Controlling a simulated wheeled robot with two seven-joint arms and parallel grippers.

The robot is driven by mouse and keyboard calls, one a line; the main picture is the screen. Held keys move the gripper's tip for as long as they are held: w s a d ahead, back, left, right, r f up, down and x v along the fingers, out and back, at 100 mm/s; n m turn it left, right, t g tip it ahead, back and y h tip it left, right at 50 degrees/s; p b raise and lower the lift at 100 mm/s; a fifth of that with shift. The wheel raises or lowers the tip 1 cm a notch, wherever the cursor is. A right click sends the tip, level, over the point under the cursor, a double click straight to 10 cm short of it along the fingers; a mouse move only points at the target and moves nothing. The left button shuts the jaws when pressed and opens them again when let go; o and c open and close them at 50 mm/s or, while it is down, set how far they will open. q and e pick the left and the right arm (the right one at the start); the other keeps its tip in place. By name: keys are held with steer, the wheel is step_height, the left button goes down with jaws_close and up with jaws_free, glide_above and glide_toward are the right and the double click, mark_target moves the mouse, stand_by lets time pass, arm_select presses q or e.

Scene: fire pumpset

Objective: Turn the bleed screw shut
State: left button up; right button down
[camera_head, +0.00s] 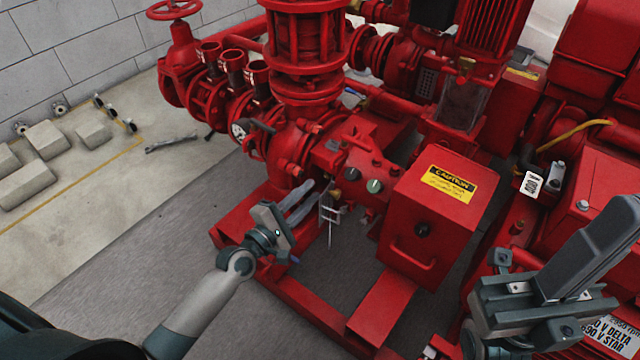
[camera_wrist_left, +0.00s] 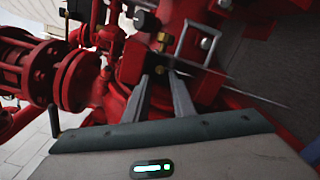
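My left gripper (camera_head: 312,190) reaches in beside the red pump casing (camera_head: 352,150). In the left wrist view, the two fingers of my left gripper (camera_wrist_left: 162,76) stand apart, with a gap between them. A small brass fitting (camera_wrist_left: 160,70) shows between the fingertips; contact cannot be told. Another brass piece (camera_wrist_left: 163,38) sits just beyond it. A brass fitting (camera_head: 337,194) also shows just past the fingertips in the head view. I cannot tell which brass part is the bleed screw. My right gripper (camera_head: 590,255) is large at the lower right, away from the pump, its finger gap unclear.
A red box with a yellow caution label (camera_head: 448,184) stands right of the casing. A thin bracket with a rod (camera_head: 330,215) hangs near the left fingers. Red base rails (camera_head: 310,305) run below. Open floor (camera_head: 130,250) lies to the left.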

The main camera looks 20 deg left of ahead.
mark_target(326, 177)
arm_select(q)
steer(key=shift+b+x, duration=0.4)
steer(key=shift+x, duration=2.2)
jaws_close()
